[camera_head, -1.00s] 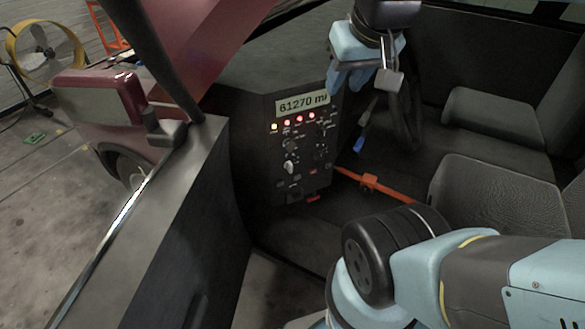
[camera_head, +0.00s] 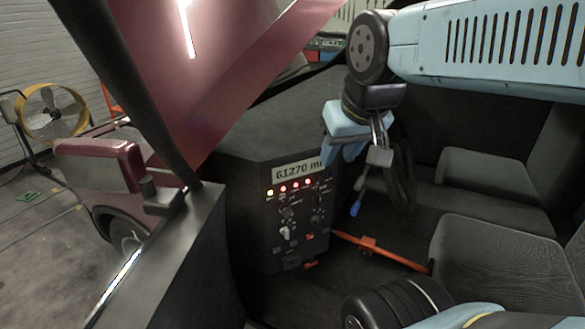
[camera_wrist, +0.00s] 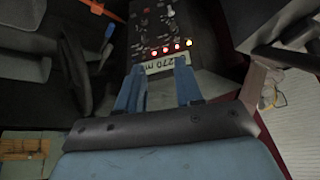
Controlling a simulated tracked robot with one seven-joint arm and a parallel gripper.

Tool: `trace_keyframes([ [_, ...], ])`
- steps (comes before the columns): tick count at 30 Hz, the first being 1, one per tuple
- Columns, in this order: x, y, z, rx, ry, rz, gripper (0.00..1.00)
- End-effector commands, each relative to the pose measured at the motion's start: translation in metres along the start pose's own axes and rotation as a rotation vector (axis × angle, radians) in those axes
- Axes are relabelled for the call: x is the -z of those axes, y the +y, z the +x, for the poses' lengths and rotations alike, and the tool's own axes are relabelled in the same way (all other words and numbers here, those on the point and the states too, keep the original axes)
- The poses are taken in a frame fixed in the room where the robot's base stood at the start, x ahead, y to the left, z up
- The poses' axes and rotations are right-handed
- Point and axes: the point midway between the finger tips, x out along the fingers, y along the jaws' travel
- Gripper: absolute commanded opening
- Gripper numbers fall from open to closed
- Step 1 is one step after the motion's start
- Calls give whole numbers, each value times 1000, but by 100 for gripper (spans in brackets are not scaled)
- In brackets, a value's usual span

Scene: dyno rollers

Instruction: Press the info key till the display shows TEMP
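The display (camera_head: 297,171) sits at the top of a dark console in the car and reads "61270 mi", its right end partly cut off from view. Below it is a row of lit lamps (camera_head: 289,187), one yellow and several red, above a panel of knobs and switches (camera_head: 297,225). The labels are too small to read, so I cannot tell which is the info key. My gripper (camera_head: 338,158) is just right of the display in the head view. In the wrist view my gripper (camera_wrist: 158,68) has its two blue fingers apart and empty, with the upside-down display (camera_wrist: 160,66) showing between them.
The steering wheel (camera_head: 402,175) is right of the console, with a blue-tipped stalk (camera_head: 355,208). An orange bar (camera_head: 380,250) crosses the floor toward the seats (camera_head: 495,265). The open car door (camera_head: 165,270) stands at left. A yellow fan (camera_head: 52,112) is farther off.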

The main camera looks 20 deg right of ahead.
Motion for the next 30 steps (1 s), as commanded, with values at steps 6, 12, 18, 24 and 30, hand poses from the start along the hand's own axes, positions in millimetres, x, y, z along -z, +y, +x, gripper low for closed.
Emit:
trace_keyframes([
  [6, 0, 0, 0, 0, 0, 0, 36],
  [12, 0, 0, 0, 0, 0, 0, 36],
  [18, 0, 0, 0, 0, 0, 0, 21],
  [24, 0, 0, 0, 0, 0, 0, 2],
  [30, 0, 0, 0, 0, 0, 0, 0],
])
